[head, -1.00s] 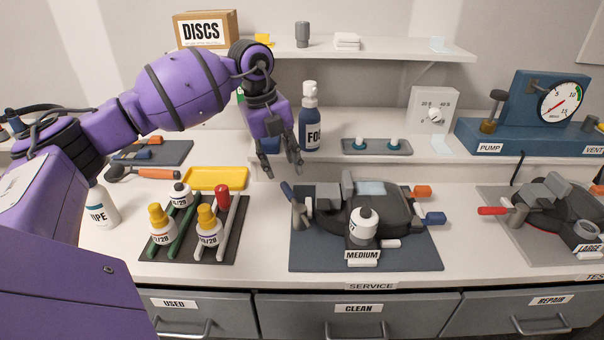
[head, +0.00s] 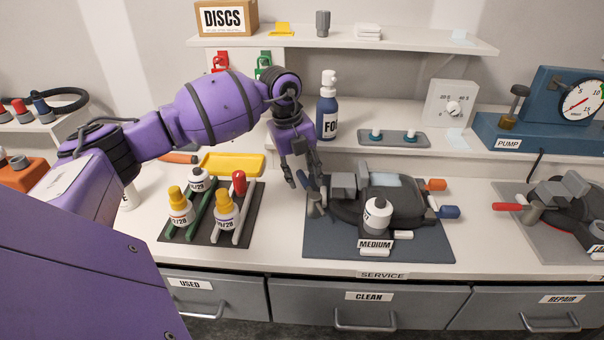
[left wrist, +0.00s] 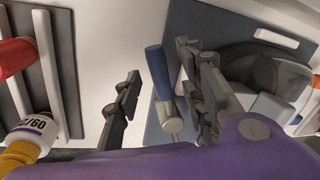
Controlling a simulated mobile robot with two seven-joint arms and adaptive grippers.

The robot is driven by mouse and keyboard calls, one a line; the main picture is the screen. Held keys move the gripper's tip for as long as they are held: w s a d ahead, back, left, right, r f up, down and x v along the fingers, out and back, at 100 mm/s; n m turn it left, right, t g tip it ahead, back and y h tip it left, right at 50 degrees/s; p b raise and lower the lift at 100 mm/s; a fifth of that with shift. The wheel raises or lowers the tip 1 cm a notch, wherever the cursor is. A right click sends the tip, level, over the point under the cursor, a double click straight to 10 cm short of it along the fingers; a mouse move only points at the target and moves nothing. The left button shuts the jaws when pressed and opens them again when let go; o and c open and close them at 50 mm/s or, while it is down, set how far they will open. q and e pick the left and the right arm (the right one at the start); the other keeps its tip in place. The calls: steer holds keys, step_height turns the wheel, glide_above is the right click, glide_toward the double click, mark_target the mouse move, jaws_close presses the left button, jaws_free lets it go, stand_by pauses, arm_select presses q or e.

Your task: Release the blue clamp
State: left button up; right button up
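The blue clamp handle (left wrist: 158,72) stands on a metal post (head: 317,205) at the left of the dark device labelled MEDIUM (head: 400,207). In the head view the handle is mostly hidden by my left gripper (head: 307,184). The left wrist view shows my left gripper (left wrist: 157,62) open, one finger on each side of the handle. There is a clear gap to the left finger; the right finger is closer, and I cannot tell whether it touches. My right gripper is not in view.
Left of the mat (head: 345,248) is a rack (head: 190,238) with several capped bottles. A white bottle (head: 377,216) stands at the device's front. A blue pump bottle (head: 328,112) stands on the ledge behind. A second device (head: 565,208) with a red handle is at right.

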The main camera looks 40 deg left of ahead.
arm_select(q)
jaws_close()
steer(key=shift+w+d+m, duration=0.2)
steer(key=shift+w+m, duration=0.1)
steer(key=shift+m, duration=0.2)
steer(key=shift+w+d+m, duration=0.2)
steer(key=shift+w+m, duration=0.05)
steer(key=shift+m, duration=0.25)
steer(key=shift+o, duration=0.7)
jaws_free()
steer(key=shift+r, duration=0.1)
step_height(320, 180, up, 12)
steer(key=s+a, duration=0.1)
steer(key=shift+s+a, duration=0.3)
steer(key=shift+s, duration=0.05)
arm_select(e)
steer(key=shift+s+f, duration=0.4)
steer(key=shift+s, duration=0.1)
arm_select(q)
steer(key=shift+f, duration=0.2)
